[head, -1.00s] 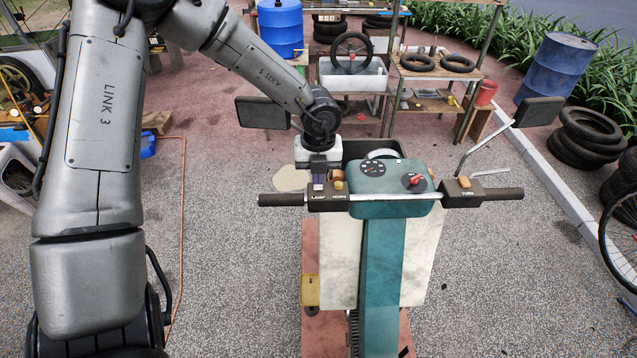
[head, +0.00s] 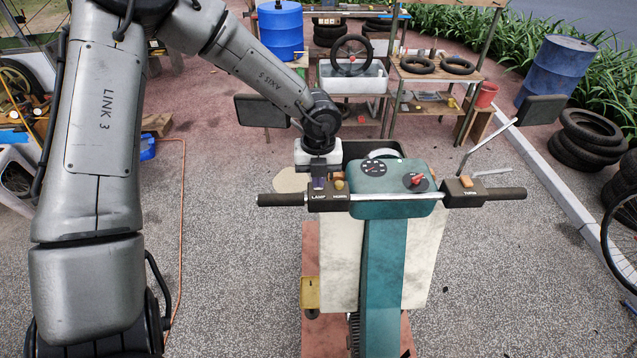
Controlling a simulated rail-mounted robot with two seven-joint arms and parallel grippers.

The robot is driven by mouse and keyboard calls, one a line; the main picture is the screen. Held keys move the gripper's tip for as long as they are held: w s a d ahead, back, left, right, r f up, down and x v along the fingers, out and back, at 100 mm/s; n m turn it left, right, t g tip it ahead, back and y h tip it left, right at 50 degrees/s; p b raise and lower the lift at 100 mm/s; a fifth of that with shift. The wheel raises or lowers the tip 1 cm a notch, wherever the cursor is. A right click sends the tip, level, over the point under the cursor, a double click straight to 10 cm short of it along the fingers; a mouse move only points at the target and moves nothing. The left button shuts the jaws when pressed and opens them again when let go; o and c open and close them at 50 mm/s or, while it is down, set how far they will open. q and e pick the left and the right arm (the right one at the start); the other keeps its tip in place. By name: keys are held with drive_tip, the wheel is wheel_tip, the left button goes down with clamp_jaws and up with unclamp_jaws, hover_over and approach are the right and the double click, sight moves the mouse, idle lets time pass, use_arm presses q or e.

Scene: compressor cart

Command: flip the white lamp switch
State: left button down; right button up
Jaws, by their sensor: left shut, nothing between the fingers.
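The scooter-like cart has a handlebar with a dark switch box (head: 328,200) on its left side, marked LAMP and HORN. A yellowish horn button (head: 339,186) shows on that box. My left gripper (head: 319,184) points down at the LAMP end of the box, shut and empty, with its fingertips at or just above it. The white lamp switch is hidden behind the fingertips, so I cannot tell its position or whether they touch it. My right gripper is not in view.
A teal console (head: 392,185) with a gauge and red knob stands right of the switch box. A TURN box (head: 463,190) with an orange button is farther right. Dark mirrors (head: 262,111) rise on both sides. Open gravel lies around the cart.

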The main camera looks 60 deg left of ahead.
use_arm(q)
drive_tip(key=shift+f+b, duration=0.45)
drive_tip(key=shift+f, duration=0.05)
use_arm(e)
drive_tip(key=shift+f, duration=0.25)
use_arm(q)
drive_tip(key=shift+r, duration=0.55)
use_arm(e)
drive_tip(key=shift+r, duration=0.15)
use_arm(q)
drive_tip(key=shift+r+p, duration=1.15)
drive_tip(key=shift+r, duration=1.75)
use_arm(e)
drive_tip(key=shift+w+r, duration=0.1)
use_arm(q)
drive_tip(key=shift+r, duration=0.25)
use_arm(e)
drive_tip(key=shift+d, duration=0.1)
